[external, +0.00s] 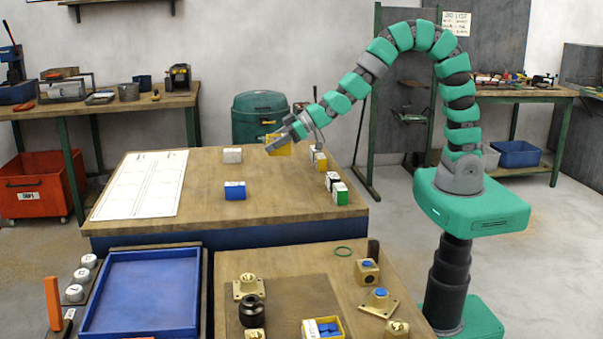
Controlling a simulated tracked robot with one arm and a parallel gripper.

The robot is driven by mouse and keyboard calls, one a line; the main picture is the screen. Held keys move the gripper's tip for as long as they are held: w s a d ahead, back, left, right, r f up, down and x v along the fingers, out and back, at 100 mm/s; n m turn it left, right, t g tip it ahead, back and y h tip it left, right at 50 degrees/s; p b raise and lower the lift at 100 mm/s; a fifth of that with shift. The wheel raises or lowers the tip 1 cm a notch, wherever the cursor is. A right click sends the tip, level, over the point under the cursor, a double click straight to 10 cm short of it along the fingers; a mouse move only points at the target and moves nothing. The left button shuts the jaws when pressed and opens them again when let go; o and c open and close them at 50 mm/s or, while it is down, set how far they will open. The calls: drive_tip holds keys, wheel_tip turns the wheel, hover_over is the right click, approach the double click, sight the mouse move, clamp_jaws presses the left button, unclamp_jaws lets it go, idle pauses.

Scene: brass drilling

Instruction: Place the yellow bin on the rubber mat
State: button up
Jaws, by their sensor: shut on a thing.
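My gripper (284,142) is shut on a yellow bin (280,149) at the back edge of the far wooden table. The fingers partly cover the bin, and I cannot tell whether it touches the tabletop. A dark brown flat rectangle, which looks like the rubber mat (285,286), lies on the near bench, well in front of the gripper. A second yellow bin (337,334) holding blue pieces stands at the front of this mat, cut by the picture's lower edge.
On the far table stand a white bin (232,155), a blue bin (235,192), a yellow-and-white bin (320,161) and a green bin (342,197). A white sheet (140,185) lies left. Brass parts (249,287) and a black knob (253,313) occupy the near bench. A blue tray (145,290) is beside it.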

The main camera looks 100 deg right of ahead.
drive_tip(key=w+a+r, duration=0.2)
drive_tip(key=w+a, duration=0.4)
drive_tip(key=a, duration=0.4)
drive_tip(key=n+y, duration=0.5)
hover_over(304, 318)
wheel_tip(304, 318, down, 8)
drive_tip(key=shift+g, duration=0.5)
wheel_tip(304, 318, down, 11)
drive_tip(key=b, duration=0.4)
drive_tip(key=shift+r, duration=0.1)
drive_tip(key=o, duration=1)
